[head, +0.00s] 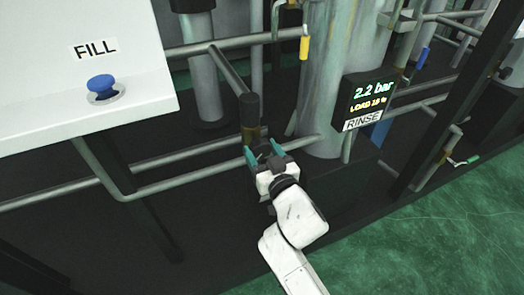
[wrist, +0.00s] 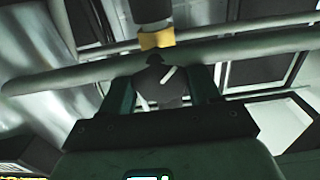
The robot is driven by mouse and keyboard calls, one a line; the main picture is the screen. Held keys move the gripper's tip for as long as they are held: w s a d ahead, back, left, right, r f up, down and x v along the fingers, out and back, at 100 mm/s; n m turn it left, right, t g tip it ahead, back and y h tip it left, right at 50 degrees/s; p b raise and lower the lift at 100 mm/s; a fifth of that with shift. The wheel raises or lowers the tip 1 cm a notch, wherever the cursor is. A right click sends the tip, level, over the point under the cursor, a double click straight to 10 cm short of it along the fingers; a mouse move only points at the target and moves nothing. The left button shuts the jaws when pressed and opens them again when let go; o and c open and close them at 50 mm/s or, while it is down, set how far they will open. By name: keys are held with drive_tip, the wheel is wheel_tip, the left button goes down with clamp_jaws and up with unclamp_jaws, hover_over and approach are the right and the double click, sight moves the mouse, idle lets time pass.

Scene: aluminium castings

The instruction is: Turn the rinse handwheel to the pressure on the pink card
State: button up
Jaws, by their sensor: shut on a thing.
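The rinse handwheel (wrist: 158,84) is a small dark wheel with a white mark, seen in the wrist view between my gripper's two fingers. My gripper (head: 264,154) is shut on it, with one teal finger on each side. In the head view my fingers mostly hide the wheel, below a dark valve body with a brass-coloured collar (head: 250,132). The black display (head: 367,100) above the RINSE label reads 2.2 bar and, in smaller text, a load that looks like 18 %. I see no pink card in either view.
A white panel (head: 60,60) with a FILL label and a blue knob (head: 101,86) stands at the left. Grey pipes (head: 190,184) run close around my gripper. A large tank (head: 325,75) stands behind. Green floor (head: 430,240) is open at the lower right.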

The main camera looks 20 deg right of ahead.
drive_tip(key=shift+r+n, duration=0.1)
drive_tip(key=shift+n, duration=0.2)
drive_tip(key=n, duration=0.3)
drive_tip(key=shift+r+n+p, duration=0.1)
drive_tip(key=shift+n+p, duration=0.2)
drive_tip(key=shift+p, duration=0.05)
drive_tip(key=shift+a+n+p, duration=0.1)
drive_tip(key=shift+n+p, duration=0.2)
drive_tip(key=shift+n, duration=1.5)
drive_tip(key=o, duration=1)
drive_tip(key=shift+s, duration=0.1)
